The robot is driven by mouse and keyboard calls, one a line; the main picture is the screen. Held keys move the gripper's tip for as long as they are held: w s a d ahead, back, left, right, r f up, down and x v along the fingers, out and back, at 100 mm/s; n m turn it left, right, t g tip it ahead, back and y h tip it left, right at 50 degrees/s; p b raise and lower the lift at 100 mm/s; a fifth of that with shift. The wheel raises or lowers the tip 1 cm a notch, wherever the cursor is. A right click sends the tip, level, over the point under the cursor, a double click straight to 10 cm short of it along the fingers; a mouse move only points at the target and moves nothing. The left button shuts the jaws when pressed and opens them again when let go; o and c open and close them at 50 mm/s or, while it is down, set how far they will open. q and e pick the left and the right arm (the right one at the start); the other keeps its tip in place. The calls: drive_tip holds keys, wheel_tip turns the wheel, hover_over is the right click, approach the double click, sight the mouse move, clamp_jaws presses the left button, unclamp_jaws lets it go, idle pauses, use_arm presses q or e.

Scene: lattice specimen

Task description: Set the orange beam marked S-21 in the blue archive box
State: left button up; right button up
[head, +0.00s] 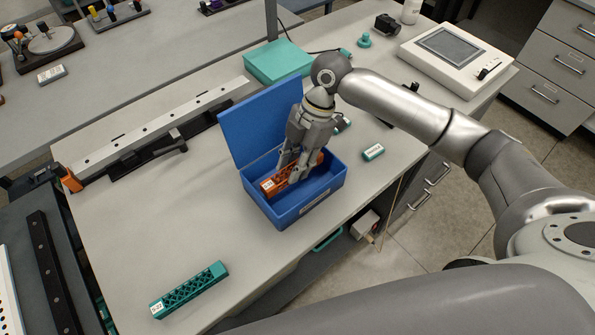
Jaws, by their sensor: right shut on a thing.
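The blue archive box (313,213) stands on the grey bench with its lid (255,122) raised at the back. The orange lattice beam (273,185) lies low inside the box, its white label facing left; the label text is too small to read surely. My right gripper (294,173) reaches down into the box and is shut on the orange beam. Its fingers hide the beam's middle, and I cannot tell whether the beam touches the box floor. My left gripper is not in view.
A teal lattice beam (188,290) lies at the bench's front left.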

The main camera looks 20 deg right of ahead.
drive_tip(key=shift+d+f, duration=0.15)
drive_tip(key=shift+f, duration=0.6)
wheel_tip(320, 180, down, 2)
drive_tip(key=shift+f+p, duration=0.15)
drive_tip(key=shift+p, duration=0.2)
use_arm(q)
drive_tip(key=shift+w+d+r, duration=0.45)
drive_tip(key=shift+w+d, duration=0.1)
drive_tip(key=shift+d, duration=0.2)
use_arm(e)
drive_tip(key=shift+f, duration=0.35)
drive_tip(key=o, duration=1)
drive_tip(key=shift+f, duration=0.1)
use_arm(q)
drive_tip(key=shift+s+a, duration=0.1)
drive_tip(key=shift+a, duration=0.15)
use_arm(e)
drive_tip(key=shift+o, duration=0.2)
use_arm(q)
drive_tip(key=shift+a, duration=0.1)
use_arm(e)
drive_tip(key=shift+w, duration=0.1)
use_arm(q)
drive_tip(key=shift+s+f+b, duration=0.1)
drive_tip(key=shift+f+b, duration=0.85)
use_arm(e)
drive_tip(key=v, duration=1.2)
drive_tip(key=shift+r, duration=0.2)
